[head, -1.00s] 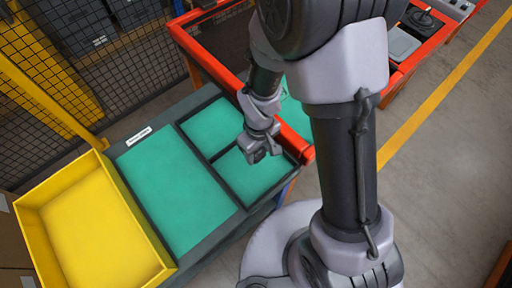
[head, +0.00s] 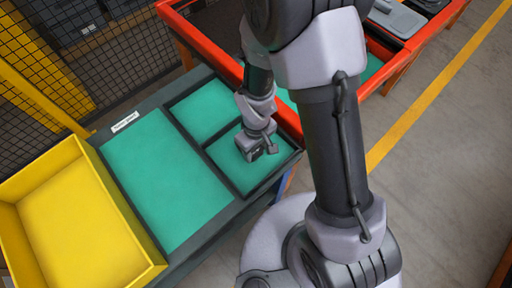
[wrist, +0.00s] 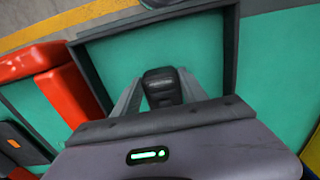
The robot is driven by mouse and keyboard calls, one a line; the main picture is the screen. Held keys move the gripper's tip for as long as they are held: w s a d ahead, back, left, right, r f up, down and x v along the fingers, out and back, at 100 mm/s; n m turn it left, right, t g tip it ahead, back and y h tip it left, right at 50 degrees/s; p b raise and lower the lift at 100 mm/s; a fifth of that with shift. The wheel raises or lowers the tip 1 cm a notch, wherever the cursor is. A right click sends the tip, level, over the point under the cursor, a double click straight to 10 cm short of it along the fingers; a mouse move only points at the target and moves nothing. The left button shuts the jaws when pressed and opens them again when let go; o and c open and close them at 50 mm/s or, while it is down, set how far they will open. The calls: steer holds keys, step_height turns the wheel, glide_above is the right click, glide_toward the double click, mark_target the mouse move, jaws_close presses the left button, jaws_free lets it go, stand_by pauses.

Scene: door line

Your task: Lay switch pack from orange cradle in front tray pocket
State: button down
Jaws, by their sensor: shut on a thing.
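The switch pack (wrist: 162,86) is a small dark block between the two fingers of my gripper (wrist: 160,96) in the wrist view. My gripper (head: 263,152) is shut on it, pointing down over the front tray pocket (head: 232,168) in the head view. That pocket has a green floor and dark raised walls, and it also shows in the wrist view (wrist: 118,62). The pack appears within the pocket's outline; I cannot tell whether it touches the floor. In the head view the pack is hard to separate from the dark fingers. I cannot make out the orange cradle.
A second green pocket (head: 200,108) lies behind, and a larger green panel (head: 165,180) lies to the left. A yellow bin (head: 80,220) stands at the far left. A red-orange rail (head: 288,122) borders the pocket's right side, also close in the wrist view (wrist: 72,92).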

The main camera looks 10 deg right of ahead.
steer(key=shift+f+b, duration=0.6)
steer(key=shift+f, duration=0.05)
steer(key=c, duration=0.6)
jaws_free()
steer(key=shift+o, duration=0.2)
step_height(320, 180, up, 18)
steer(key=p, duration=0.7)
steer(key=shift+f, duration=0.25)
